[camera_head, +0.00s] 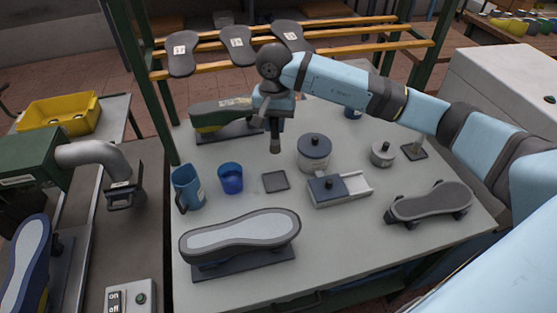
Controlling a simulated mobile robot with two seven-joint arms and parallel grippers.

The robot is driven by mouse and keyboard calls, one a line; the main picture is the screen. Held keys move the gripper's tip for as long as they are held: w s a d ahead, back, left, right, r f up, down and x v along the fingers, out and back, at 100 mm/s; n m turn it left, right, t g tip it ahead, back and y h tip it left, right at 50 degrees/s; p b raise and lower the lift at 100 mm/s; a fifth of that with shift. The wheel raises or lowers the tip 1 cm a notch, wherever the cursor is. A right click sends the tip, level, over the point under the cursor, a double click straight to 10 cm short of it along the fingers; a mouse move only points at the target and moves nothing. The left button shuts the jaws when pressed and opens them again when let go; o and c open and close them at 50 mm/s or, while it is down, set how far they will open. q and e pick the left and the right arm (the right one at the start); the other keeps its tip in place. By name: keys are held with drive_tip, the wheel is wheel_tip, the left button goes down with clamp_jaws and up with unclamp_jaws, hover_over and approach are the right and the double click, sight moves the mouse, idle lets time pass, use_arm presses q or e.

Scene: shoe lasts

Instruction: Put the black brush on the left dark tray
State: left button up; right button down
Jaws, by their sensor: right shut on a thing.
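My right gripper (274,116) hangs over the back middle of the table, pointing down, shut on the black brush (275,141). The brush is a narrow dark shape hanging upright below the fingers; its upper end is hidden by them. The left dark tray (275,181) is a small flat square lying empty on the table, below the brush in the picture. The brush looks clear of the tray. Another small dark tray (414,152) lies at the right with a small pale upright thing on it. My left gripper is not in view.
Around the left tray stand a blue cup (231,179), a blue mug (187,188), a lidded grey pot (314,152) and a grey box with a dark lid (328,190). A shoe last (240,233) lies in front; another (222,116) lies behind. A rack (210,67) stands at the back.

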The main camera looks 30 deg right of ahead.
wheel_tip(320, 180, down, 14)
drive_tip(key=shift+r+p, duration=0.25)
drive_tip(key=shift+p, duration=0.7)
drive_tip(key=shift+f, duration=0.1)
drive_tip(key=c, duration=1)
unclamp_jaws()
